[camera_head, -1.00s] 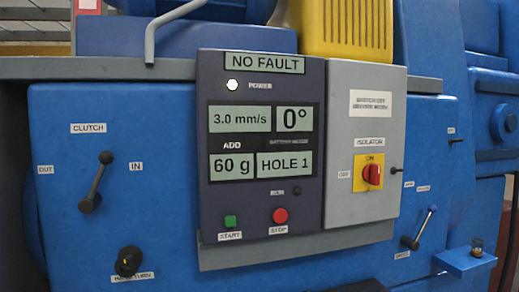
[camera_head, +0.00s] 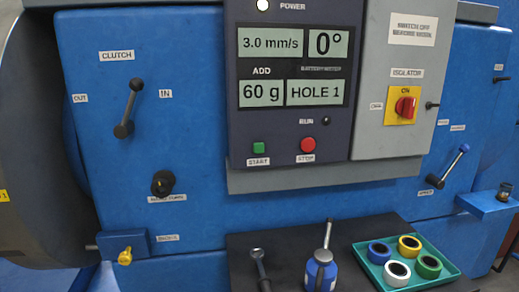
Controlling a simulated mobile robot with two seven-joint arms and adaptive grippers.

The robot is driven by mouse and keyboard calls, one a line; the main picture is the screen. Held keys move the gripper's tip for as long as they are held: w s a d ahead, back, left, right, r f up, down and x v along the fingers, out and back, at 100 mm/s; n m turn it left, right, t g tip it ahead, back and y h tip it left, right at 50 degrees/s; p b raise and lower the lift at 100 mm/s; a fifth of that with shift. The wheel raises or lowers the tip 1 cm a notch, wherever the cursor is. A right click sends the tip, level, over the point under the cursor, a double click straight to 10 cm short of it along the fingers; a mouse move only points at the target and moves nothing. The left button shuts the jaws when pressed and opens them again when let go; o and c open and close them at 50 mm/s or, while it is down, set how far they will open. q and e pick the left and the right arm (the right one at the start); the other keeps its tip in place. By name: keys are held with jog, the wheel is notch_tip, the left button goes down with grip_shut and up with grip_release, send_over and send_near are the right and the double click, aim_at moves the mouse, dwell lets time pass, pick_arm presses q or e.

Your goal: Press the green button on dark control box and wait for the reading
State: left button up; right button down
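The dark control box (camera_head: 238,130) is mounted on the blue machine in the upper middle of the head view. Its green START button (camera_head: 259,147) is at the lower left of the panel, and a red STOP button (camera_head: 308,145) is to its right. The displays read 3.0 mm/s (camera_head: 271,42), 0° (camera_head: 328,43), ADD 60 g (camera_head: 262,93) and HOLE 1 (camera_head: 316,92). The POWER lamp (camera_head: 263,5) is lit white, and the RUN lamp (camera_head: 326,120) is dark. Neither of my grippers is in view.
A grey isolator box (camera_head: 375,130) with a red switch (camera_head: 405,107) adjoins on the right. Clutch lever (camera_head: 130,107) and blue-tipped lever (camera_head: 450,167) stick out. Below, a dark shelf (camera_head: 290,240) holds a wrench (camera_head: 260,268), a blue can (camera_head: 321,272) and a green tray (camera_head: 447,267) of coloured rings.

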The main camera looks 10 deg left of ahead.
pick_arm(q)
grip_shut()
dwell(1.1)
